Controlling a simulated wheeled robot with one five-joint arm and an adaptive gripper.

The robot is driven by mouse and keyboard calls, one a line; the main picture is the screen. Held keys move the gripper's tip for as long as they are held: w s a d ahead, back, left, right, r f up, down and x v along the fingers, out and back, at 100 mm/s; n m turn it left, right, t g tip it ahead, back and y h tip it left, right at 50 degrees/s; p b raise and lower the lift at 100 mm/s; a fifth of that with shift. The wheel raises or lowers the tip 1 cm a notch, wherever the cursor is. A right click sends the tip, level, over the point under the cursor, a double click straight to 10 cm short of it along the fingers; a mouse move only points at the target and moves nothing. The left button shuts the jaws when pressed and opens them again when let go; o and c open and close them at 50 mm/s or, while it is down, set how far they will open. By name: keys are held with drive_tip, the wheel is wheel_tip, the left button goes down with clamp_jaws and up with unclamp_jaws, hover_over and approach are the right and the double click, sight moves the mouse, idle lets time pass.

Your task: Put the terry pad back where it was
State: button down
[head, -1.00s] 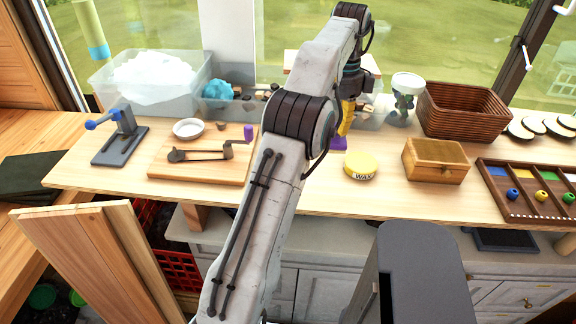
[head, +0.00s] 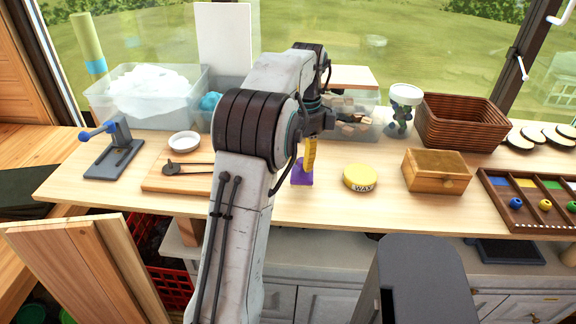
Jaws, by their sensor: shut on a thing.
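My gripper (head: 308,156) has yellow fingers and points down over the bench, left of the yellow wax tin (head: 360,178). It is shut on a small purple piece (head: 302,177), which looks like the terry pad. The pad hangs below the fingertips; I cannot tell whether its lower edge touches the bench top (head: 330,208). My arm hides part of the bench to the left of it.
A wooden box (head: 436,172) and a wicker basket (head: 461,122) stand to the right, with a jar (head: 403,108) behind. A clear bin of blocks (head: 356,124) is at the back. A wooden board (head: 176,180) lies left, partly behind my arm.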

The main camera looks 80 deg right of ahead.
sight(302, 170)
drive_tip(key=shift+f, duration=1.4)
drive_tip(key=shift+f, duration=0.1)
drive_tip(key=shift+f, duration=0.15)
drive_tip(key=c, duration=1.1)
unclamp_jaws()
wheel_tip(302, 170, up, 12)
drive_tip(key=p, duration=0.3)
drive_tip(key=shift+d, duration=0.15)
drive_tip(key=shift+r, duration=0.25)
